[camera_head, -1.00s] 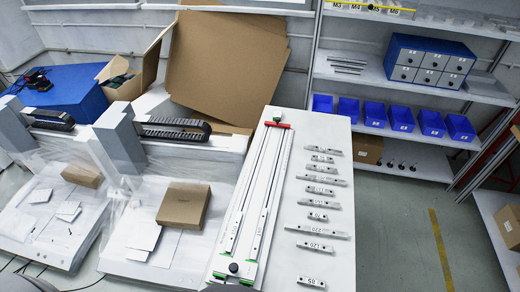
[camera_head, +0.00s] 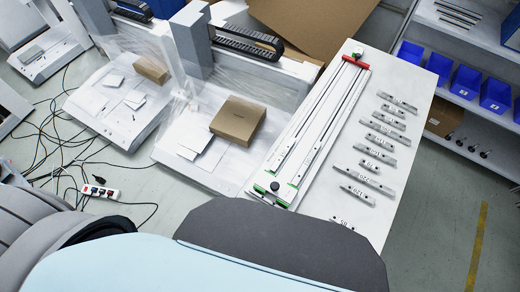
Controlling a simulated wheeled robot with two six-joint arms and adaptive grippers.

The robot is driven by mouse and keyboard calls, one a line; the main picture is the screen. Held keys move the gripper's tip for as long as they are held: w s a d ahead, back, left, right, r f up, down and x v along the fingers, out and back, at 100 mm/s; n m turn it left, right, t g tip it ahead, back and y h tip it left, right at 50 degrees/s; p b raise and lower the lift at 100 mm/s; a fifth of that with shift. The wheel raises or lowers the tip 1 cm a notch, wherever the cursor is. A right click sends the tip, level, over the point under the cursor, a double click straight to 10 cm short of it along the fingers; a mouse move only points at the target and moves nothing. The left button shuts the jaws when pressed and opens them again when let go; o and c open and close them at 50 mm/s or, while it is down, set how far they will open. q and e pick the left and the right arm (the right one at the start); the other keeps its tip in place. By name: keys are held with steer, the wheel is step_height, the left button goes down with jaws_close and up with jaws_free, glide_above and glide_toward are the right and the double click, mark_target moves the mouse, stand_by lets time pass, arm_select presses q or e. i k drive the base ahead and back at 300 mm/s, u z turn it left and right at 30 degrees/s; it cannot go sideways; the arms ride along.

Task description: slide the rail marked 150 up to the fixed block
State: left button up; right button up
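Several short metal rails with printed numbers lie in a column on the white table (camera_head: 405,85). The rail marked 220 (camera_head: 364,180) and the rail marked 120 (camera_head: 357,193) are fairly readable. The labels farther up are too small to tell which rail is 150. A long twin-rail fixture (camera_head: 318,122) lies left of them, with a red block (camera_head: 355,64) at its far end and a black-and-green end piece (camera_head: 274,190) at its near end. I cannot tell which is the fixed block. Neither gripper is in view.
A brown box (camera_head: 237,120) and white sheets lie on the plastic-covered machine bed left of the table. Blue bins (camera_head: 466,80) stand on the shelf at right. Cables and a power strip (camera_head: 100,190) lie on the floor at left. My own body fills the bottom.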

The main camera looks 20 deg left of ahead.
mark_target(284, 154)
steer(key=u, duration=0.2)
steer(key=k, duration=1)
steer(key=u, duration=1.05)
steer(key=i, duration=1.25)
steer(key=z, duration=3.05)
